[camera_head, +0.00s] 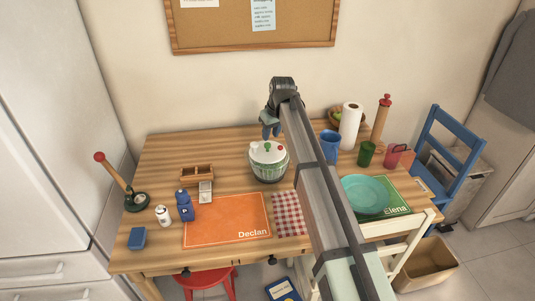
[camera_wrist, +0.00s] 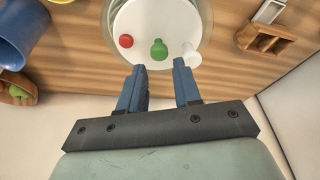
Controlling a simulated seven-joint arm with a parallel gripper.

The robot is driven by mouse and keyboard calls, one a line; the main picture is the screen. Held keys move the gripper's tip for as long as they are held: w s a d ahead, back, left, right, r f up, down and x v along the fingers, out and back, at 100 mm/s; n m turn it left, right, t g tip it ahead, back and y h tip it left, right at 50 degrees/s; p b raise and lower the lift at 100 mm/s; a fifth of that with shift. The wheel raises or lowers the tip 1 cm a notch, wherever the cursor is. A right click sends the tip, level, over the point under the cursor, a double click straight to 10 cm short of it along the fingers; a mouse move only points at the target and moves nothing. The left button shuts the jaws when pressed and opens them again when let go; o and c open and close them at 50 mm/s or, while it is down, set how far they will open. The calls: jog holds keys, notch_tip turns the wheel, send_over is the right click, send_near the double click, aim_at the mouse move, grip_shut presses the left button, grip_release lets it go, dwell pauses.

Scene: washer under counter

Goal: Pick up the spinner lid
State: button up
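The spinner lid (camera_head: 267,153) is white and round, with a green knob, a red button and a small white knob on top. In the head view my gripper (camera_head: 271,131) is above the lid's far side.
A blue mug (camera_head: 330,145) and a paper towel roll (camera_head: 350,126) stand to the right. A wooden box (camera_head: 197,173), a blue bottle (camera_head: 185,206) and an orange placemat (camera_head: 226,222) lie left and front. The table's back left is clear.

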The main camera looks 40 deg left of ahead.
aim_at(267, 144)
jog(key=shift+x, duration=3.8)
jog(key=shift+w+a, duration=0.15)
jog(key=shift+w, duration=0.05)
jog(key=shift+r, duration=0.1)
grip_shut()
